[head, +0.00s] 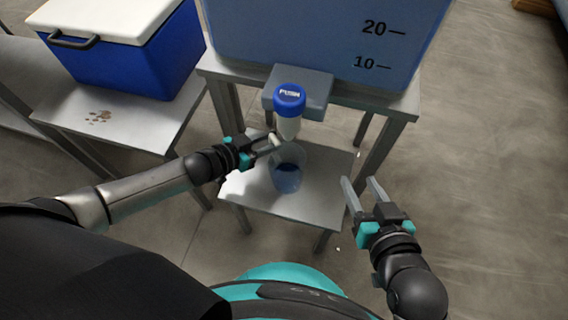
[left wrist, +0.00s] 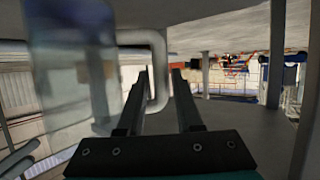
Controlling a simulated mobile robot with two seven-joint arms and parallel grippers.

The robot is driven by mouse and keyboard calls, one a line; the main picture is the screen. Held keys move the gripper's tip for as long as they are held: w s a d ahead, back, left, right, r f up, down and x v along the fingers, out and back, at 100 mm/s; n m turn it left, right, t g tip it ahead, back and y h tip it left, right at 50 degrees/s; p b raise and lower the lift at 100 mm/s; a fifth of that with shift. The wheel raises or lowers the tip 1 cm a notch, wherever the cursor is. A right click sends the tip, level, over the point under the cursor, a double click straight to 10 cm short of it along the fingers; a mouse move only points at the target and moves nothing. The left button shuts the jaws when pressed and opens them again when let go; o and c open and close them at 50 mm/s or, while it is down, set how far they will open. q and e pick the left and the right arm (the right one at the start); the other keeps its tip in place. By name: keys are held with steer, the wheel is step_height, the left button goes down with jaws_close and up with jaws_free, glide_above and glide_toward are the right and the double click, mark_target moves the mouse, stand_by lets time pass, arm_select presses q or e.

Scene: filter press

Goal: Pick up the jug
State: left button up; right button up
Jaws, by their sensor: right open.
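The jug (head: 288,177) is clear, with blue at its bottom. It is upright over the low shelf, below the tap of the big blue tank. Its blurred clear body fills the left of the left wrist view (left wrist: 70,75), with its pale handle (left wrist: 160,62) to the right. My left gripper (head: 274,143) is at the handle, on the jug's left side. In the left wrist view its two fingers (left wrist: 159,85) stand either side of the handle; whether they press on it is unclear. My right gripper (head: 361,183) is open and empty, right of the shelf.
The blue tank (head: 320,40) with level marks stands on the upper table (head: 400,104). Its tap has a blue PUSH cap (head: 289,97) close above the jug. A blue cooler (head: 135,65) with a white lid sits on a side table (head: 150,120). The floor at right is clear.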

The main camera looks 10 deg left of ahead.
arm_select(q)
jaws_close()
stand_by(0.3)
steer(key=shift+w, duration=0.1)
stand_by(1.1)
